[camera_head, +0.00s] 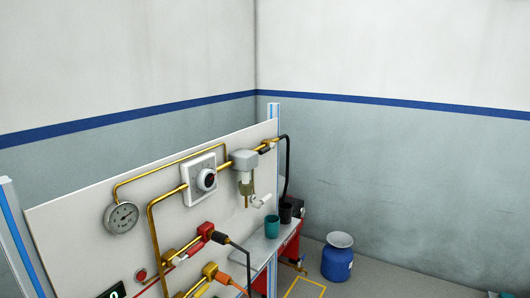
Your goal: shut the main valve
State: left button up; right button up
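A white upright panel (85,230) at the left carries brass pipework with several fittings. A red-bodied fitting (205,231) with a black hose is lower down. A yellow fitting (210,271) with an orange hose is below that. A small brass fitting (268,146) with a black hose is at the panel's upper right end. I cannot tell which of these is the main valve, or whether any is open. Neither gripper is in view.
A round pressure gauge (122,217) and a red button (141,275) are on the panel. A blue drum (337,262) stands on the floor near a yellow floor marking (304,290).

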aim_at(267, 149)
jog(key=i+l, duration=0.25)
jog(key=i+l+u, duration=0.1)
jog(key=i+l, duration=0.15)
jog(key=l, duration=0.15)
jog(key=i+l, duration=0.2)
jog(key=l, duration=0.15)
jog(key=i+l+u, duration=0.1)
jog(key=i+l, duration=0.15)
jog(key=i+l+u, duration=0.1)
jog(key=l, duration=0.4)
jog(key=i+l, duration=0.3)
jog(key=i+l+u, duration=0.1)
jog(key=l, duration=0.35)
jog(key=i, duration=0.1)
